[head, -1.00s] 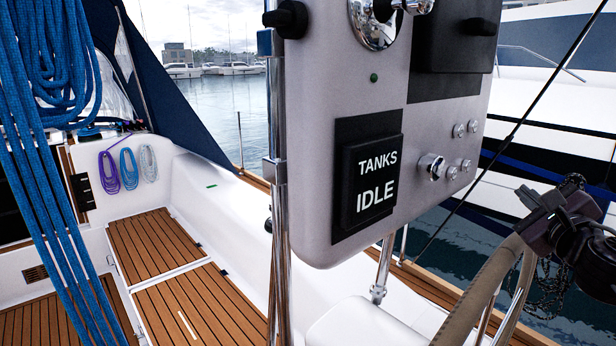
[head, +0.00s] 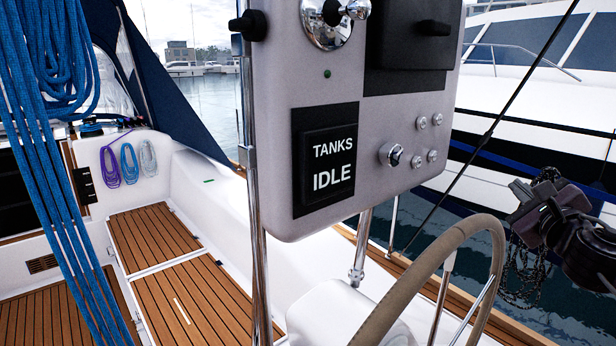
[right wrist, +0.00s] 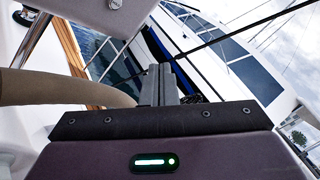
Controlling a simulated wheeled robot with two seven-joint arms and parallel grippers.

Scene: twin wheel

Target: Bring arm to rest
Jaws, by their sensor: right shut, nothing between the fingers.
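The wheel rim also shows at the left of the right wrist view (right wrist: 65,87). My left gripper is not in view.
A grey instrument panel (head: 370,185) with a "TANKS IDLE" display (head: 325,165) stands on steel posts left of the wheel. Blue ropes (head: 55,150) hang at the left. Water and a white boat (head: 540,115) lie beyond.

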